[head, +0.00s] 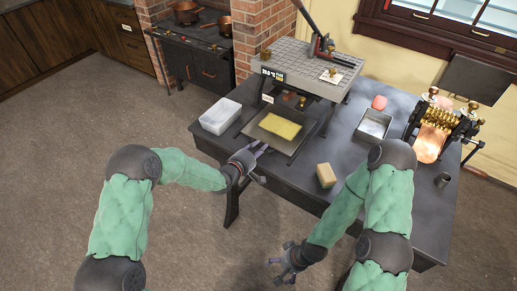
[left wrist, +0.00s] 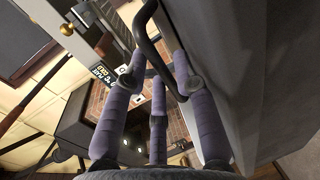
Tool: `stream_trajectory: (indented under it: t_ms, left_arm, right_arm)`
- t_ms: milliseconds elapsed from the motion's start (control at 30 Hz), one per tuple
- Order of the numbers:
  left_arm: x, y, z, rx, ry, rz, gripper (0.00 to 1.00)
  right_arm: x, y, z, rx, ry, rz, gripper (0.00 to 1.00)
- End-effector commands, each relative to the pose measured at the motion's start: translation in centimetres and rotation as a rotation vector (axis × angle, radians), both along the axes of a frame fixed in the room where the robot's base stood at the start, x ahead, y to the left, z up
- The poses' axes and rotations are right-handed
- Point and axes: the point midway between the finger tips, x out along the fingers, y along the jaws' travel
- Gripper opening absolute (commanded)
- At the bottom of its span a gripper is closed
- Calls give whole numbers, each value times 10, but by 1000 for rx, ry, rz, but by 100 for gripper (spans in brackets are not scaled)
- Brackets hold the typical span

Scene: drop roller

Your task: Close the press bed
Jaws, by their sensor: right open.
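The press (head: 312,68) stands at the back of the dark table, with a grey slatted top and a lever. Its flat bed (head: 262,132) is slid out at the front and bears a yellow sheet (head: 281,126). My left gripper (head: 262,164) is at the bed's front left edge, fingers apart. In the left wrist view its purple fingers (left wrist: 158,82) spread around a dark curved bar (left wrist: 156,55), which passes between them; I cannot tell whether they touch it. My right gripper (head: 281,272) is open and empty, low in front of the table.
On the table (head: 290,185) are a white bin (head: 220,117) left of the bed, a yellow sponge-like block (head: 326,175), a metal tray (head: 374,125), a pink block (head: 379,102), a copper roller machine (head: 436,135) and a small cup (head: 442,180). A stove stands behind left.

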Motion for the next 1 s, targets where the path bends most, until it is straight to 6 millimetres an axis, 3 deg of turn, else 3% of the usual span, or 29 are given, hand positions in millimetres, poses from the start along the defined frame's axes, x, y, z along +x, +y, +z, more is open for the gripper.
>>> stream_trajectory:
  t_ms: [333,800,1000]
  left_arm:
    - [-11,8,3,0,0,0,28]
    - [-76,57,20,0,0,2,28]
    - [-92,67,24,0,0,1,28]
  right_arm:
    - [0,0,0,0,0,0,89]
    - [0,0,0,0,0,0,89]
    - [0,0,0,0,0,0,89]
